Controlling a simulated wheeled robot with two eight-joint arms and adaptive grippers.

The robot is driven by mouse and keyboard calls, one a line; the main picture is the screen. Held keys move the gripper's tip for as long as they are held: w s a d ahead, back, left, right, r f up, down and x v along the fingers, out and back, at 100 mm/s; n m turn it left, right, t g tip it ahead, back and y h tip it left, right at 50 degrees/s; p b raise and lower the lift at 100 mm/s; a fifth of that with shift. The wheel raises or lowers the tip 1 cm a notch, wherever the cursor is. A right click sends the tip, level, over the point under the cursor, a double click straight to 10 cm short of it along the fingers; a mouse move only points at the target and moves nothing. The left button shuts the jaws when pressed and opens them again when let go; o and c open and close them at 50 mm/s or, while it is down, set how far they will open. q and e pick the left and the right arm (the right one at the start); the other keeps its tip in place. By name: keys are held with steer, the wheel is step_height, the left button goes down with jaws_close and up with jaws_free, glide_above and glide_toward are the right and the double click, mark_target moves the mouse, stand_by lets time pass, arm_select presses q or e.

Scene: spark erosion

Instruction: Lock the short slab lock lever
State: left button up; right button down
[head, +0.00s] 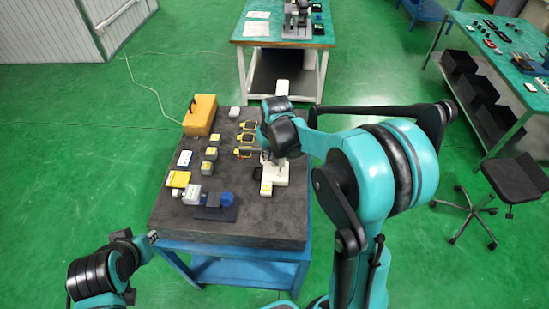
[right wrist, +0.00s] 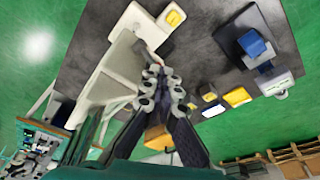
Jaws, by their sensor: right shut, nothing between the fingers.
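A white device (head: 278,172) with a yellow patch at its near end stands on the dark table top, right of centre. It also shows at the top of the right wrist view (right wrist: 131,24). My right gripper (right wrist: 158,72) is shut and empty, with its fingertips close to the device. A thin piece that may be the lock lever (right wrist: 152,48) shows just beyond the fingertips; I cannot tell whether they touch it. In the head view my right arm hides part of the device. My left gripper (head: 152,238) is at the table's front left corner, away from the device; its fingers are too small to read.
On the dark table top (head: 265,222) are a blue and grey vise-like unit (head: 215,199), a yellow box (head: 178,179), an orange case (head: 200,114) and several yellow-marked parts left of my right arm. The front right of the table top is clear.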

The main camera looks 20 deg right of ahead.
steer(key=shift+f, duration=0.15)
steer(key=r+p, duration=0.2)
steer(key=r, duration=0.1)
steer(key=a+r+p, duration=0.1)
steer(key=r, duration=0.1)
steer(key=shift+w+r, duration=0.15)
steer(key=shift+w, duration=0.05)
stand_by(0.7)
stand_by(0.4)
